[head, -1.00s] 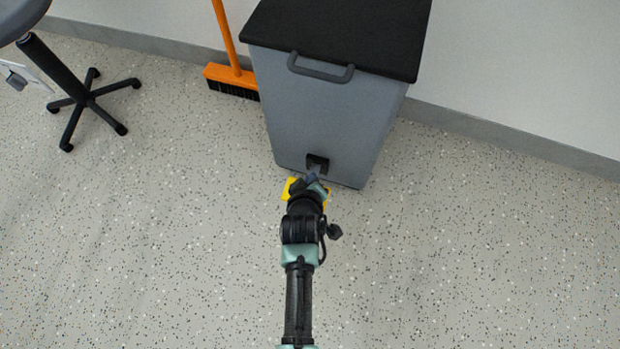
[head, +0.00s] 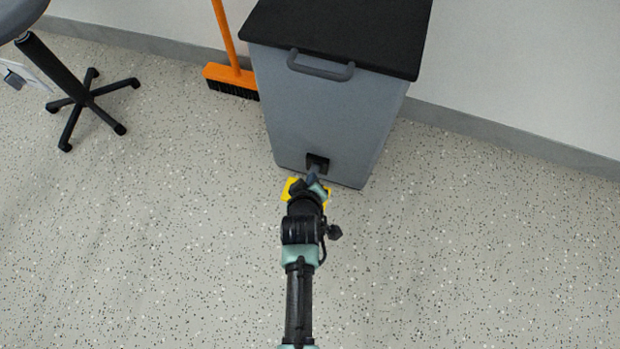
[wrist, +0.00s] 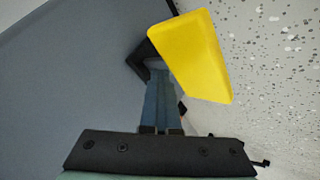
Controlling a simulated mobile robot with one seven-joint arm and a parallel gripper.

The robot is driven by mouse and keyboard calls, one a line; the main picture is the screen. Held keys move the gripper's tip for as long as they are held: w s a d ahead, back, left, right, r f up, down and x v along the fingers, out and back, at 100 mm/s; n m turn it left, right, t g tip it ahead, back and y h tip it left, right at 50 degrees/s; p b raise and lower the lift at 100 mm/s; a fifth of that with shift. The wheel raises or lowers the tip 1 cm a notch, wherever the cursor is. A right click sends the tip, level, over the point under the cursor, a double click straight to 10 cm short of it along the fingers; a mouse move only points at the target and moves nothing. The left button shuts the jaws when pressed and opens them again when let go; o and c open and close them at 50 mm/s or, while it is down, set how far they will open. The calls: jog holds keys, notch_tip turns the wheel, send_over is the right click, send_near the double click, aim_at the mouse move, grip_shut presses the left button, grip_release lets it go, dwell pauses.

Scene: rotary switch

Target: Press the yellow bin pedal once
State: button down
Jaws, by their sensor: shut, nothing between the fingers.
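The yellow pedal (head: 290,189) sits low at the front of the grey bin (head: 330,115), mostly hidden behind my wrist in the head view. In the wrist view the yellow pedal (wrist: 192,55) is large, just beyond and to the right of my fingertips. My gripper (wrist: 160,78) is shut and empty, its two fingers side by side. The fingertips are close to the pedal's edge and the dark slot in the bin's front; I cannot tell whether they touch the pedal. The bin's black lid (head: 340,30) is down.
An orange broom (head: 230,75) leans behind the bin on the left. A stool with a black wheeled base (head: 88,95) stands at the upper left. A wall runs behind the bin. The speckled floor (head: 480,240) is clear on both sides of my arm.

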jog(key=shift+s+a+f+b, duration=0.15)
jog(key=shift+f+b, duration=0.3)
jog(key=shift+f, duration=0.45)
jog(key=shift+s+a+f+b, duration=0.1)
jog(key=shift+s+f+b, duration=0.25)
jog(key=shift+f, duration=0.55)
dwell(0.4)
jog(key=shift+w+r, duration=0.1)
jog(key=shift+r, duration=0.05)
dwell(0.4)
notch_tip(320, 180, up, 4)
jog(key=p, duration=0.4)
jog(key=shift+f, duration=0.25)
jog(key=shift+d+r+p, duration=0.1)
jog(key=shift+r+p, duration=0.2)
jog(key=shift+r, duration=0.2)
notch_tip(320, 180, up, 5)
jog(key=p, duration=0.5)
jog(key=shift+w, duration=0.15)
jog(key=shift+d, duration=0.1)
dwell(0.3)
